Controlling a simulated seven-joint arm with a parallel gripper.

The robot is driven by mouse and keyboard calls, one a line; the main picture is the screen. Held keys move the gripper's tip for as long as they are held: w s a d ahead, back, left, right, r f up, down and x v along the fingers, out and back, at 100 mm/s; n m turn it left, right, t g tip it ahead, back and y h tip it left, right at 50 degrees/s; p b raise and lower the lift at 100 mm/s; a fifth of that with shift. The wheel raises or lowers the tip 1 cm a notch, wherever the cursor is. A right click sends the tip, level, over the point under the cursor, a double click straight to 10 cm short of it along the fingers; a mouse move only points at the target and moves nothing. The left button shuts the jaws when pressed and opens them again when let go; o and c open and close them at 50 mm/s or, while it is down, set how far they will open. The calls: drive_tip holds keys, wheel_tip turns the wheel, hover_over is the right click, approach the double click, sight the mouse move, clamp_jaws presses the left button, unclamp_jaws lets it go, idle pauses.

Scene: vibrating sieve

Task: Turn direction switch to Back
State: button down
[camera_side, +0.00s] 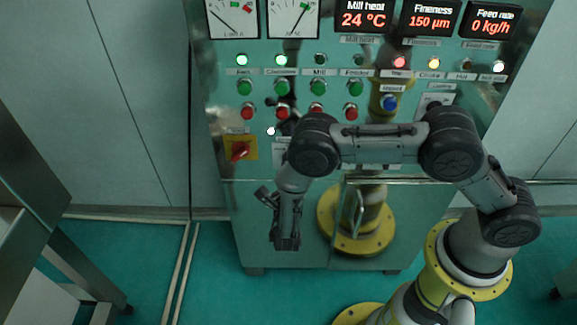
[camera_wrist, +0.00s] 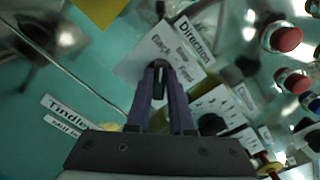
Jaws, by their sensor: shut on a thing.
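The direction switch shows in the wrist view as a small black knob (camera_wrist: 161,66) on a white plate (camera_wrist: 135,65). The plate carries a "Direction" label (camera_wrist: 193,38), with "Back" printed at its left and other words beside it. My gripper (camera_wrist: 160,72) is shut on the knob, with its two dark fingers on either side of it. The fingers cover part of the knob, so I cannot tell which position it points to. In the side view my arm is in front of the panel's lower left, and the switch is mostly hidden there.
The steel control panel (camera_side: 232,170) has red and green buttons, lamps and displays above the arm. A red rotary switch (camera_side: 239,150) on a yellow plate is at its left. In the wrist view another switch plate (camera_wrist: 222,108) and red buttons (camera_wrist: 284,38) lie to the right.

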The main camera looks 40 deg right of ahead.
idle(0.4)
drive_tip(key=c, duration=0.8)
unclamp_jaws()
drive_tip(key=shift+a, duration=0.1)
drive_tip(key=v, duration=1.3)
drive_tip(key=shift+s+a, duration=0.25)
drive_tip(key=shift+s, duration=0.05)
